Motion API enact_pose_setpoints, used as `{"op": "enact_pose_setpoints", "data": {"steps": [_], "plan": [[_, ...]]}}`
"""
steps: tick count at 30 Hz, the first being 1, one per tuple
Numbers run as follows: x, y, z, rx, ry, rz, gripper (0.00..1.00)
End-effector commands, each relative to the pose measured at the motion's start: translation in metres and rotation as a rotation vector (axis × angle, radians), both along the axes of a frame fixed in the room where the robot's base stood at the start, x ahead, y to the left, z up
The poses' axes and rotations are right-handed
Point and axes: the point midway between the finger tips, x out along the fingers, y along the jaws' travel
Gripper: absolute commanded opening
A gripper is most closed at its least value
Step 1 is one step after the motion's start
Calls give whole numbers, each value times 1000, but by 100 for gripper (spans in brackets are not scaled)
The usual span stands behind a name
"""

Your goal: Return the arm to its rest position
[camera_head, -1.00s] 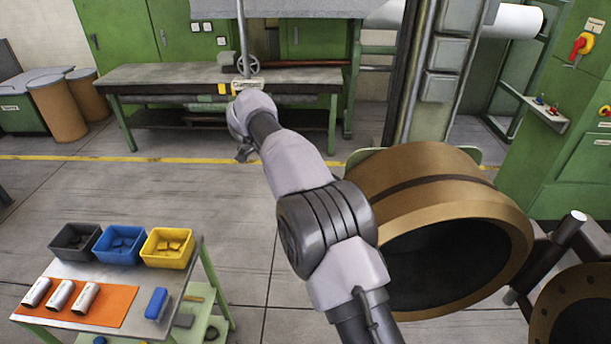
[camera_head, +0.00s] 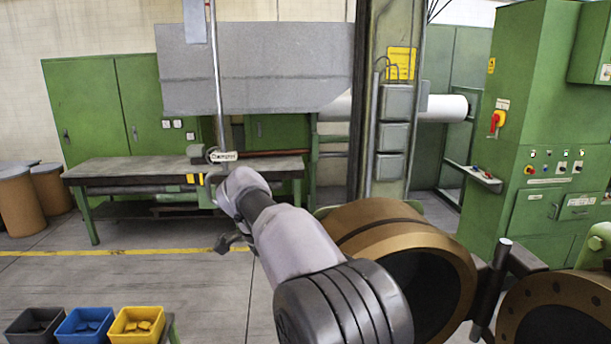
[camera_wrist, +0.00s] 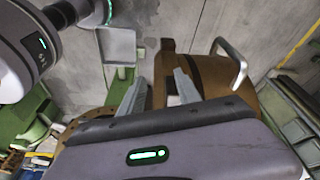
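My arm reaches forward from the lower right of the head view, a grey link with a dark ribbed joint. My gripper (camera_head: 234,243) is small at the far end of the arm, above the grey floor and apart from the things around it. In the wrist view its two grey fingers (camera_wrist: 160,78) stand apart with nothing held between them. A brown ring-shaped part (camera_wrist: 207,78) lies beyond the fingers.
Large brown cylinders (camera_head: 385,235) stand close to the right of my arm. Black, blue and yellow bins (camera_head: 137,325) are at the lower left. A workbench (camera_head: 120,172) and green cabinets (camera_head: 90,105) stand behind. Open floor (camera_head: 130,275) lies left of the gripper.

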Motion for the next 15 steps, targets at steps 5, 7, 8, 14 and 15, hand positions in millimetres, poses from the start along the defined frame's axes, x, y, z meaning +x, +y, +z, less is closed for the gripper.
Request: {"op": "enact_pose_setpoints", "data": {"steps": [5,7,8,14,15], "plan": [[-35,-41,6,75,7,151,40],[-56,-58,6,109,0,222,40],[-68,-67,5,125,-5,256,40],[-188,-124,-45,222,-127,536,40],[-216,-132,-64,230,-168,592,40]]}}
